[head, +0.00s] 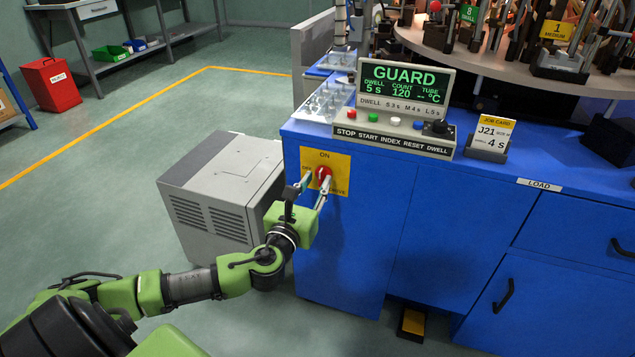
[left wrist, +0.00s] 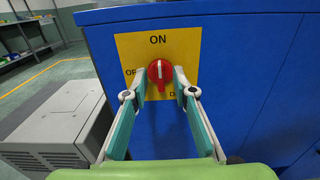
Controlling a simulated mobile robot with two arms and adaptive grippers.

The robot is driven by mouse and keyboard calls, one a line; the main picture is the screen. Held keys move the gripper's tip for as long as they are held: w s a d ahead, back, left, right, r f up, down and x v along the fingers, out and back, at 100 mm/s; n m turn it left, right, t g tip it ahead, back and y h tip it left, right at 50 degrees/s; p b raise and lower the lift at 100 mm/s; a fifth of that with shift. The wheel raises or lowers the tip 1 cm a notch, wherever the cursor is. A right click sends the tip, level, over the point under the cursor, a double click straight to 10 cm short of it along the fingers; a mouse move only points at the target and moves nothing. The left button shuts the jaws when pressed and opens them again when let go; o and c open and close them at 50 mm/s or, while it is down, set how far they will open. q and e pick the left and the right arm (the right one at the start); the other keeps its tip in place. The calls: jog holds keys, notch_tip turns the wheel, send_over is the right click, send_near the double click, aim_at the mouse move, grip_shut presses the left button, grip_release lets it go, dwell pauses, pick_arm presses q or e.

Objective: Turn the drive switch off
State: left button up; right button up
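The drive switch is a red rotary knob (left wrist: 160,72) on a yellow plate (left wrist: 128,45) on the blue cabinet's front. Its white mark is upright, towards the word ON. An OFF label is at the left of the plate, partly hidden by a finger. In the head view the knob (head: 324,173) shows between the fingers. My left gripper (left wrist: 160,80) has one finger on each side of the knob, with small gaps seeming to show, so it looks open around it. Whether the tips touch the knob is hard to tell. My right gripper is not in view.
A grey box unit (head: 215,190) stands on the floor left of the cabinet, close to my left arm. A control panel (head: 395,130) with a GUARD display (head: 405,82) and a job card (head: 490,133) are on the cabinet top. A red bin (head: 52,85) stands at far left.

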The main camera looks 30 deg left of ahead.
pick_arm(q)
jog(key=shift+x, duration=0.75)
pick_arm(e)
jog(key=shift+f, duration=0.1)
pick_arm(q)
grip_shut()
